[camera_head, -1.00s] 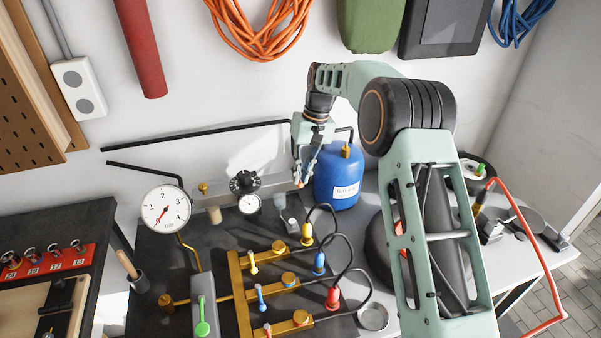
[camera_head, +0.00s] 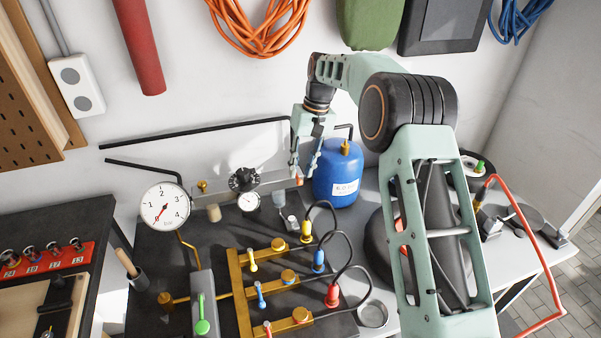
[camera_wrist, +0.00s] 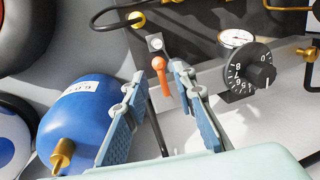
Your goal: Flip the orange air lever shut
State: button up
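My gripper (camera_head: 305,170) points down over the back of the bench, left of the blue tank. Its two blue-padded fingers (camera_wrist: 158,76) are spread apart, one on each side of the lever. I cannot tell whether either finger touches it.
The blue tank (camera_head: 338,175) stands close on the right. A black dial (camera_head: 243,180) and small gauge (camera_head: 249,202) sit to the left. Brass manifolds (camera_head: 288,283) with coloured plugs and black hoses lie in front. A large pressure gauge (camera_head: 166,206) stands farther left.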

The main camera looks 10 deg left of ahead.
notch_tip(320, 180, up, 10)
jog(key=d, duration=0.1)
jog(key=shift+w+d, duration=0.4)
jog(key=shift+f, duration=0.1)
